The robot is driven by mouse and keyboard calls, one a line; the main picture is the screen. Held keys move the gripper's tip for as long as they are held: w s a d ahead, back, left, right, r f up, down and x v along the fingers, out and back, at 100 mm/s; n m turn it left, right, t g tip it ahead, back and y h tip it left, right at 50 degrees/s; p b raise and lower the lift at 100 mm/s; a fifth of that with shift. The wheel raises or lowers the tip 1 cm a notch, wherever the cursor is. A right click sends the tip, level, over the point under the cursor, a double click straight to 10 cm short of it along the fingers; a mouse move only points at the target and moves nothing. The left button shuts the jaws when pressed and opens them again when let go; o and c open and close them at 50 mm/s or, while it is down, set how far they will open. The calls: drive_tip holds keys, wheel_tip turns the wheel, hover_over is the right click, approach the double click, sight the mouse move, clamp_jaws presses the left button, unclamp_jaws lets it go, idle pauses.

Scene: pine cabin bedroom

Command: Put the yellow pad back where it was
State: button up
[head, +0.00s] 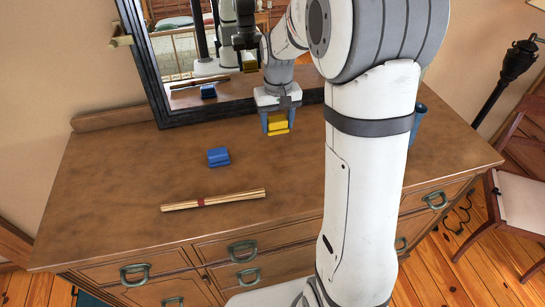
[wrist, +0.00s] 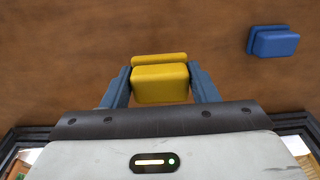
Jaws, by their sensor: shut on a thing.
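The yellow pad (head: 277,123) is a small two-layered block held between the fingers of my gripper (head: 277,126), near the back of the dresser top by the mirror. In the wrist view the yellow pad (wrist: 160,80) sits between both blue-grey fingertips of my gripper (wrist: 160,85), which touch its sides. It looks held above the wood, but the exact gap cannot be told. A similar blue pad (head: 218,157) lies on the dresser to the left and nearer the front; it also shows in the wrist view (wrist: 273,41) at upper right.
A tied bundle of sticks (head: 213,200) lies near the front of the dresser top (head: 110,180). A black-framed mirror (head: 150,75) stands at the back. A blue cup (head: 418,122) stands at right, partly behind my arm. The left of the top is clear.

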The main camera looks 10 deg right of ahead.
sight(272, 155)
drive_tip(key=shift+s+a+r, duration=0.7)
drive_tip(key=shift+a+r, duration=0.2)
drive_tip(key=shift+a, duration=0.05)
wheel_tip(272, 155, down, 9)
drive_tip(key=shift+f, duration=0.15)
drive_tip(key=shift+f, duration=0.25)
drive_tip(key=o, duration=1)
drive_tip(key=shift+r, duration=0.1)
